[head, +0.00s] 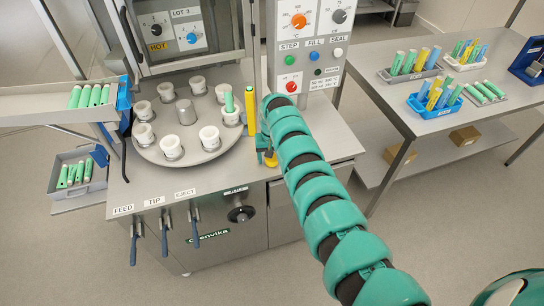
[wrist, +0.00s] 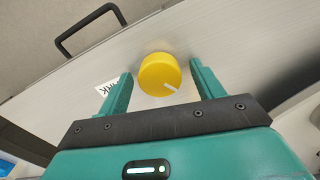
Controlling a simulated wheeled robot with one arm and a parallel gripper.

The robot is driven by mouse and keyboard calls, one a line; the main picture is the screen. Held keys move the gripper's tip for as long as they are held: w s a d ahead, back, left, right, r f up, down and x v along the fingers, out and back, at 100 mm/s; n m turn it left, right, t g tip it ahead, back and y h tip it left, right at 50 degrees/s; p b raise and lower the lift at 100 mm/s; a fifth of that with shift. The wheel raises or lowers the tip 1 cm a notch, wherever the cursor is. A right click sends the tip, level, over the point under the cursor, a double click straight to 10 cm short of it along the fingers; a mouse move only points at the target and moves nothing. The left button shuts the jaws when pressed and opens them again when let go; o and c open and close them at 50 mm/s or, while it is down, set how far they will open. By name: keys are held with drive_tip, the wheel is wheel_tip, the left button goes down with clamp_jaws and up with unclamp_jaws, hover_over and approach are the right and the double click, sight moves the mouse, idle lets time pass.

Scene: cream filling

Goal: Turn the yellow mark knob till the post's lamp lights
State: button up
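The yellow mark knob (wrist: 160,74) is round, with a white pointer line toward the lower right. It sits on a pale metal surface beside a partly hidden label (wrist: 107,88) ending in "RK". My gripper (wrist: 161,70) is open, with one finger on each side of the knob and a visible gap on both sides. In the head view my gripper (head: 266,150) is at the table's front right, and a small yellow piece, seemingly the knob (head: 271,161), shows at its tips.
A round turntable (head: 160,152) with white cups is to the left. A control panel (head: 312,45) with knobs and buttons stands behind my arm. Levers (head: 164,235) hang along the machine's front. A side table (head: 480,110) with tube racks is at the right.

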drive_tip(key=shift+r, duration=0.15)
drive_tip(key=shift+r+b, duration=0.35)
drive_tip(key=shift+r, duration=0.9)
wheel_tip(320, 180, up, 15)
drive_tip(key=p, duration=0.3)
drive_tip(key=shift+f, duration=0.15)
